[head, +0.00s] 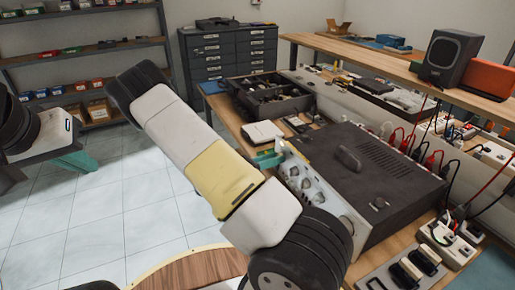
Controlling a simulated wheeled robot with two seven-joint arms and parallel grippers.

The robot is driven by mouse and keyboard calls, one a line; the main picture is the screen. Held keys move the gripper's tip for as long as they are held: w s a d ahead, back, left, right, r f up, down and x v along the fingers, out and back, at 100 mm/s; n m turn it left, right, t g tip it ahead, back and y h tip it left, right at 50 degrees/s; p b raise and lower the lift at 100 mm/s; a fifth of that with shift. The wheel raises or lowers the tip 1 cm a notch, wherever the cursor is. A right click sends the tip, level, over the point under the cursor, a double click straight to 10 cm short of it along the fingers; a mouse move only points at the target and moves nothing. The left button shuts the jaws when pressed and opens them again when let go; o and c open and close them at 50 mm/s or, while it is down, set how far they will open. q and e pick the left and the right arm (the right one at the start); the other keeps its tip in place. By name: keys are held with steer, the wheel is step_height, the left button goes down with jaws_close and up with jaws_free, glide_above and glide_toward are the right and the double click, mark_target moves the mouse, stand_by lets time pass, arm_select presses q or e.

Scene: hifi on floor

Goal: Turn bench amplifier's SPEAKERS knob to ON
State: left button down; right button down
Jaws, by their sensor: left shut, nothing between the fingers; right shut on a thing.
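The bench amplifier (375,180) is a dark box with a silver front panel (335,205) facing left, on the wooden bench. Several pale round knobs (306,184) sit along the panel; their labels are too small to read. My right gripper (270,157), with green fingers, is at the far end of this panel, shut on what appears to be a knob there. That knob is hidden, so I cannot tell its setting. My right arm covers part of the panel's near end. My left gripper (78,160) is shut and empty at the far left, away from the bench.
A dark parts tray (270,98) stands behind the amplifier. Cables and sockets (445,232) crowd its right side. A speaker (450,57) and an orange box (488,77) stand on the raised shelf. Open tiled floor (120,215) lies left of the bench.

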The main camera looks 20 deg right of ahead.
steer(key=m, duration=1.1)
steer(key=shift+s+m, duration=0.1)
steer(key=shift+m, duration=0.5)
stand_by(0.4)
steer(key=c, duration=1.1)
jaws_free()
